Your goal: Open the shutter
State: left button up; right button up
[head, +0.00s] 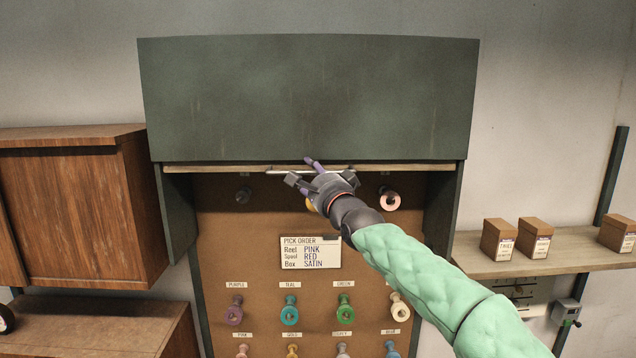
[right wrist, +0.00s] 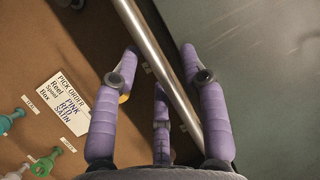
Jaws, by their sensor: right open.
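The dark green shutter (head: 310,100) covers the upper part of the cabinet, with a pale slat along its lower edge. A metal bar handle (head: 285,173) runs along that edge. In the right wrist view the bar (right wrist: 160,70) passes between the purple fingers. My right gripper (head: 315,175) is at the shutter's lower edge, with its fingers open around the bar (right wrist: 163,85). Whether any finger touches the bar cannot be told. The shutter's panel (right wrist: 250,60) fills the right side of the wrist view. My left gripper is not in view.
Below the shutter, a brown board (head: 260,210) holds several coloured spools and a pick order card (head: 310,252). A wooden cabinet (head: 75,205) stands at left. A shelf (head: 560,262) with 3 small boxes is at right.

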jog(key=v, duration=1.2)
jog(key=shift+w, duration=0.1)
